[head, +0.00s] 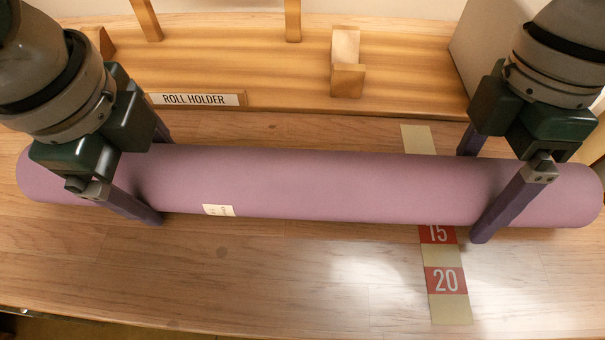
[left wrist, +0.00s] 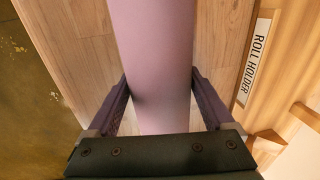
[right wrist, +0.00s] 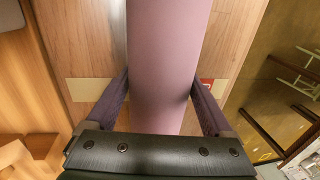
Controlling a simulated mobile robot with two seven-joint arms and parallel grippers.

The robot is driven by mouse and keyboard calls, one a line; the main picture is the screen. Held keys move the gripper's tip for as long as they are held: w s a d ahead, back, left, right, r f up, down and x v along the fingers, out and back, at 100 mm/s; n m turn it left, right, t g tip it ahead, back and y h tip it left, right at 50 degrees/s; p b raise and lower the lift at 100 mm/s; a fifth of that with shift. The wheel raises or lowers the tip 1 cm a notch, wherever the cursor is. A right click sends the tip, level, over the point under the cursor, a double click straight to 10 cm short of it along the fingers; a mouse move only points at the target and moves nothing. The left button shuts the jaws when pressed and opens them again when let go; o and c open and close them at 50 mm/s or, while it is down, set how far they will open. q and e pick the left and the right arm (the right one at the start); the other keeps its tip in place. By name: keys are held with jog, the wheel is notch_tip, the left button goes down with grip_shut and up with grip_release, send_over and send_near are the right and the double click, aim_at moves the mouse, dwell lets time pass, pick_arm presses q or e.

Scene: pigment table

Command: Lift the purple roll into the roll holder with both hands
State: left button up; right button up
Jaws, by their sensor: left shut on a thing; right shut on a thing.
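The purple roll (head: 320,185) lies lengthwise across the head view, with a small pale label on its front side. My left gripper (head: 160,180) is shut on the roll near its left end, one finger on each side. My right gripper (head: 475,190) is shut on it near its right end. The roll also runs between the fingers in the left wrist view (left wrist: 155,60) and in the right wrist view (right wrist: 165,60). Whether it touches the table is hard to tell. The wooden roll holder (head: 270,65), with upright pegs and blocks, stands behind the roll.
A "ROLL HOLDER" sign (head: 195,99) is on the holder's front edge at the left. A measuring strip (head: 445,280) with red 15 and 20 marks runs under the roll on the wooden table (head: 250,270). The table in front is clear. A pale panel (head: 480,45) stands at the back right.

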pick_arm(q)
grip_shut()
pick_arm(e)
grip_shut()
pick_arm(q)
jog(key=shift+r, duration=0.1)
pick_arm(e)
jog(key=shift+r, duration=0.1)
